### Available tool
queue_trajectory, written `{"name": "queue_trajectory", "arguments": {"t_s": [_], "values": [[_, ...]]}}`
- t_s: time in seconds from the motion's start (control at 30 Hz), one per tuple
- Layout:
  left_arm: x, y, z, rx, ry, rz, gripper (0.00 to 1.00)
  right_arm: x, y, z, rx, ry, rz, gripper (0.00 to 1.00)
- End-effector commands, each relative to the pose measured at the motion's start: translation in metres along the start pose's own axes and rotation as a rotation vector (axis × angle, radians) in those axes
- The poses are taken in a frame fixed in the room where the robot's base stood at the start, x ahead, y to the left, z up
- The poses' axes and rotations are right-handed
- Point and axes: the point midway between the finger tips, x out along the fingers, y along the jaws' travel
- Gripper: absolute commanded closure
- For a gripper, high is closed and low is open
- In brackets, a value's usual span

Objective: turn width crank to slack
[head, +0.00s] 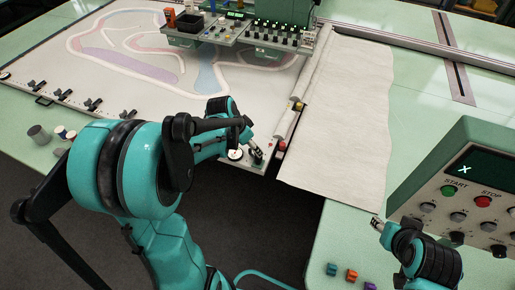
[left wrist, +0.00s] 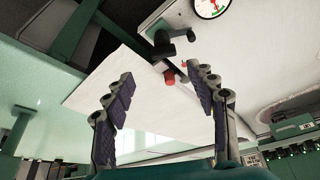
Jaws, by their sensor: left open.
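In the left wrist view a dark crank (left wrist: 164,46) with a stubby handle sits at the corner of the pale frame plate, beside a round dial (left wrist: 212,6) with red and green marks. A red knob (left wrist: 169,77) shows just below it. The dial (head: 235,155) also shows in the head view, where my gripper partly covers that corner. My left gripper (left wrist: 158,76) is open and empty, with its fingers spread toward the crank and apart from it. My right gripper (head: 377,222) is by the control box; its jaws are too small to judge.
The control box (head: 462,150) with start and stop buttons stands at the right. A white cloth (head: 340,110) hangs over the table edge beside the frame. The tufting head (head: 270,35) is at the back. Several small coloured pieces (head: 351,275) lie at the front right.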

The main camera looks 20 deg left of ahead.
Motion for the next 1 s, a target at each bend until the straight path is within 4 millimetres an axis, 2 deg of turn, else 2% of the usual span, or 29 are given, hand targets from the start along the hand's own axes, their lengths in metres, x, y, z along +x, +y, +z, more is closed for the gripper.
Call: {"name": "queue_trajectory", "arguments": {"t_s": [0.17,0.5,0.67,0.93,0.97,1.0], "values": [[0.016,-0.004,0.001,0.015,-0.002,0.011,0.43,0.002,0.0,0.002,0.0,0.0,0.0,0.6],[0.07,-0.004,0.001,0.014,-0.001,0.009,0.43,0.017,0.0,0.012,0.0,0.0,0.0,0.6],[0.081,-0.004,0.0,0.014,-0.001,0.009,0.43,0.019,0.0,0.014,0.0,0.0,0.0,0.6],[0.082,-0.003,0.0,0.013,-0.001,0.009,0.43,0.019,0.0,0.014,0.0,0.0,0.0,0.6],[0.082,-0.003,0.0,0.013,-0.001,0.009,0.48,0.019,0.0,0.014,0.0,0.0,0.0,0.6],[0.082,-0.003,0.0,0.013,-0.001,0.009,0.59,0.019,0.0,0.014,0.0,0.0,0.0,0.6]]}}
